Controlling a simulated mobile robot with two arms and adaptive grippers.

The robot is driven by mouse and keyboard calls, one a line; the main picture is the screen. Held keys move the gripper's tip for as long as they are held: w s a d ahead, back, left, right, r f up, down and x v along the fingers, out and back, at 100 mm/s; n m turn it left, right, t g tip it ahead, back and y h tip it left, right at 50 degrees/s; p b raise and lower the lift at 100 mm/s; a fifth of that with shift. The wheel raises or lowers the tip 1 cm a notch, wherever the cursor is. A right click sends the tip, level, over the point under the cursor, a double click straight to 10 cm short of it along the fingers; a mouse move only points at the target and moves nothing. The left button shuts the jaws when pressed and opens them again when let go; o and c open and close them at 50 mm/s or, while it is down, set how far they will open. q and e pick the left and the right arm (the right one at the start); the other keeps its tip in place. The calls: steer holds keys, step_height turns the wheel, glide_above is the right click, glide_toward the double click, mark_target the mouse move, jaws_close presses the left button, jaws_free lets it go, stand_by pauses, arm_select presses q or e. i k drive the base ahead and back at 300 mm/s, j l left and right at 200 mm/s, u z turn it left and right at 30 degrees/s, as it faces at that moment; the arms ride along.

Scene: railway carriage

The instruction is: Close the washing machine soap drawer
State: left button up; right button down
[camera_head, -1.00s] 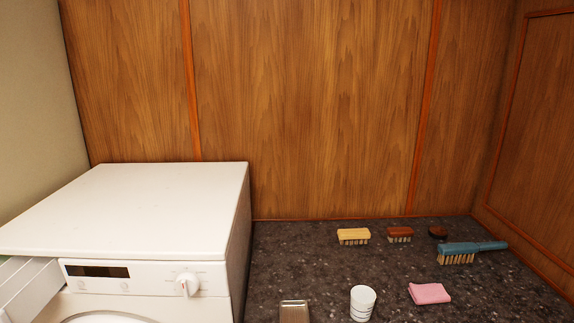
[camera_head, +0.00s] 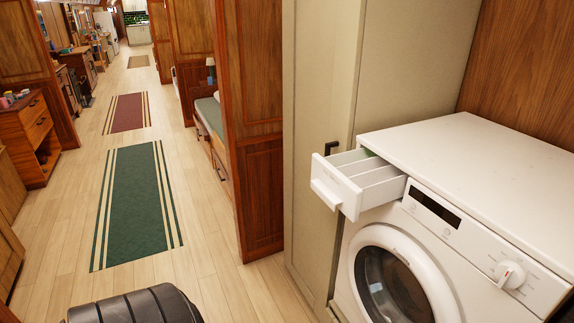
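The white washing machine (camera_head: 470,165) stands at the right of the head view, with its round door (camera_head: 400,280) shut. Its soap drawer (camera_head: 345,182) at the upper left of the front is pulled well out. The drawer's compartments and its front handle show. A black rounded part at the bottom edge appears to be mine, but no fingertips show. Neither of my grippers is in view.
A tall beige cabinet (camera_head: 310,130) stands directly left of the machine, close to the drawer. A wooden partition (camera_head: 256,130) is beyond it. The corridor floor (camera_head: 210,270) at left is open, with a green rug (camera_head: 137,205) and a red rug (camera_head: 127,112). Wooden drawers (camera_head: 35,130) line the far left.

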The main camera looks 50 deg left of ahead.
mark_target(367, 175)
steer(key=u, duration=1.35)
steer(key=z, duration=0.5)
